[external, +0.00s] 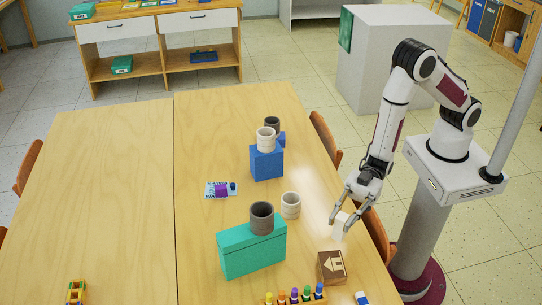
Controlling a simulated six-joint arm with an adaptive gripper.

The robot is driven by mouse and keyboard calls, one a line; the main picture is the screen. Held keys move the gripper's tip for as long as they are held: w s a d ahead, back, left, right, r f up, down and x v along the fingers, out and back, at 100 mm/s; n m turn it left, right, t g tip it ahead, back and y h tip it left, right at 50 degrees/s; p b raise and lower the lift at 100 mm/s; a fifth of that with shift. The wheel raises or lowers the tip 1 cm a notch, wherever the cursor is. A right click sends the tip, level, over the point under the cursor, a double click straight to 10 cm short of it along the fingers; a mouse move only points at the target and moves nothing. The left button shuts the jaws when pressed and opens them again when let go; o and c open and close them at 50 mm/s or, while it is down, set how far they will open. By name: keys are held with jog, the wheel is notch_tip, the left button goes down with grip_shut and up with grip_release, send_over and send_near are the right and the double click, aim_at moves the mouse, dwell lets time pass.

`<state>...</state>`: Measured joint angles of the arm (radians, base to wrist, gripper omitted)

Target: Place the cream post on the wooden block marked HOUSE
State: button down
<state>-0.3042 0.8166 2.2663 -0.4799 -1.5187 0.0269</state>
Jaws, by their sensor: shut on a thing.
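The cream post (341,221) is a small pale piece between the fingers of my gripper (339,225). My gripper is shut on it near the right edge of the table, and the fingers partly hide it. I cannot tell whether the post touches the table. The wooden block (331,267) with a pale house-shaped mark stands on the table, below my gripper in the picture. Its visible top looks bare. The post is apart from the block, up and to the right of it.
A teal box (252,250) bears a dark grey cup (262,217). A cream cup (290,205) stands beside it. A blue box (266,163) bears another cream cup (266,139). A rack of coloured pegs (296,298) lies at the front. The left tabletop is mostly clear.

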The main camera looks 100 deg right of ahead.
aim_at(338, 239)
jog(key=shift+w+a, duration=0.1)
jog(key=shift+a, duration=0.5)
jog(key=shift+w+d+f, duration=0.1)
jog(key=shift+w+f, duration=0.15)
jog(key=shift+f, duration=0.2)
jog(key=shift+f, duration=0.1)
jog(key=shift+f, duration=2.8)
jog(key=shift+f, duration=0.1)
jog(key=shift+f, duration=2)
jog(key=shift+f, duration=0.1)
